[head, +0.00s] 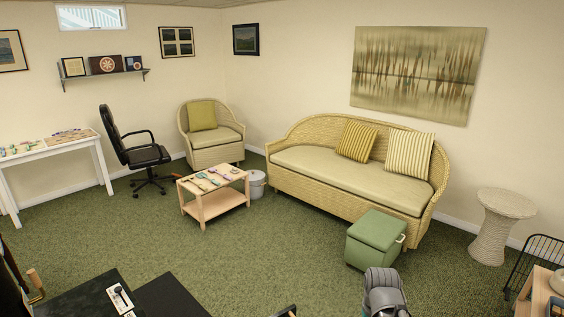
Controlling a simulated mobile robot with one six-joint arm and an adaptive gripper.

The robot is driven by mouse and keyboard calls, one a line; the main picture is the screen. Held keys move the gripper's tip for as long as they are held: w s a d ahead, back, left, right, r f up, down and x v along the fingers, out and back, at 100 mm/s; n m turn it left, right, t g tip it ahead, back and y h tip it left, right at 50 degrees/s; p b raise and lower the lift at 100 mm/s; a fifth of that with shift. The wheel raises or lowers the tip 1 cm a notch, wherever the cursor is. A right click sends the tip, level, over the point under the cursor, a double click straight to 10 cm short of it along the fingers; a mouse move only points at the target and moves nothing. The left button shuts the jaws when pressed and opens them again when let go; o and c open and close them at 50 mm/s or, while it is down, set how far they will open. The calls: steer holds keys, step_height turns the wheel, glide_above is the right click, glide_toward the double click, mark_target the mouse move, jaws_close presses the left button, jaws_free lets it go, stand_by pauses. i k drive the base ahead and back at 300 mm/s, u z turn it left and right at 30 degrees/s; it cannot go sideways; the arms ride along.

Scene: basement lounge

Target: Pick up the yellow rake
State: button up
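I cannot make out a yellow rake for certain. Several small coloured items lie on the low wooden coffee table (207,203) in the middle left, too small to tell apart. More small items lie on the white desk (60,148) at the left wall, also too small to name. A grey rounded part of my own arm shows at the bottom edge, right of centre. My gripper's fingers do not show.
A black office chair (146,155), wicker armchair (216,155) and white bin (257,186) stand around the coffee table. A wicker sofa (340,192), green storage ottoman (376,236) and wicker side table (489,245) line the right. Green carpet (250,255) is open in the middle.

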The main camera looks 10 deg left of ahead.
mark_target(189, 178)
steer(key=z, duration=0.05)
steer(key=i, duration=3.5)
steer(key=u, duration=1.85)
